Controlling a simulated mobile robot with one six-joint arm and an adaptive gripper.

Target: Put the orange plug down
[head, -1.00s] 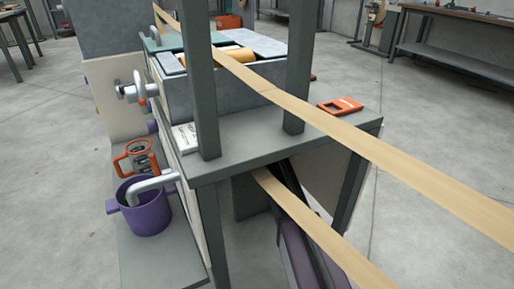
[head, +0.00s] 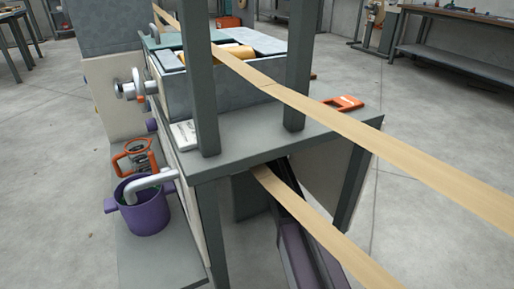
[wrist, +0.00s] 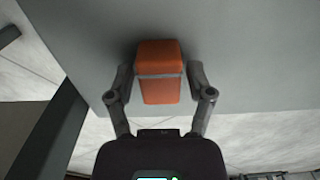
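The orange plug (wrist: 160,60) is a block with a pale line across it, in the middle of the wrist view. A grey surface (wrist: 245,50) lies behind the plug, with dark shading around the plug's far end. I cannot tell whether the plug touches that surface. Neither the plug in the grip nor my gripper can be made out in the head view.
A grey machine table (head: 245,145) carries dark posts and an orange frame-like item (head: 347,103). A tan strip (head: 390,150) crosses it, and another runs below. A purple pot (head: 147,212) and orange-handled jar (head: 134,158) stand on the left ledge.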

